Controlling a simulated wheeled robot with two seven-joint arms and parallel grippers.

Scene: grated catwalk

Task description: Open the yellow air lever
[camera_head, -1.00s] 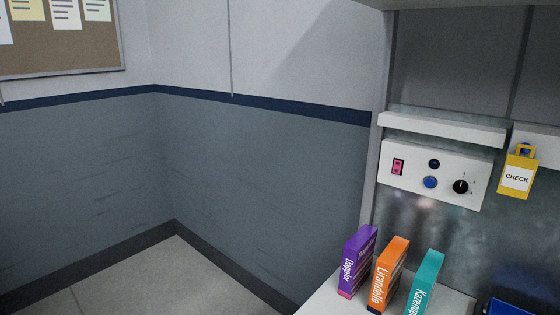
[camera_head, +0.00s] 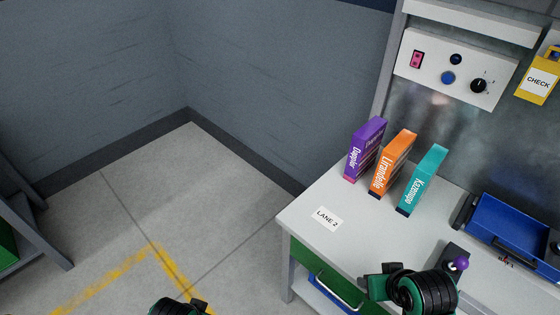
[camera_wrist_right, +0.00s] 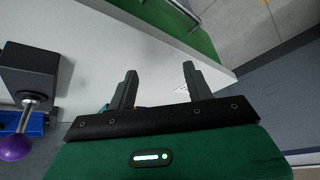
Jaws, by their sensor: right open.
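I see no yellow lever in either view. A lever with a purple ball knob (camera_head: 460,263) stands near the front of the workbench, right of my right gripper (camera_head: 378,284). In the right wrist view the purple knob (camera_wrist_right: 15,148) sits on a metal stem beside a dark block (camera_wrist_right: 28,72), left of the gripper. My right gripper (camera_wrist_right: 160,70) is open, with nothing between its fingers, at the bench's front edge. A small part of my left gripper (camera_head: 195,304) shows at the bottom edge of the head view; its fingers are not clear.
The workbench (camera_head: 312,200) carries purple (camera_head: 366,148), orange (camera_head: 392,162) and teal (camera_head: 423,180) boxes and a blue tray (camera_head: 480,218). A control panel (camera_head: 440,85) and yellow CHECK tag (camera_head: 538,82) are behind. A green drawer (camera_head: 310,265) is below. The floor to the left is open.

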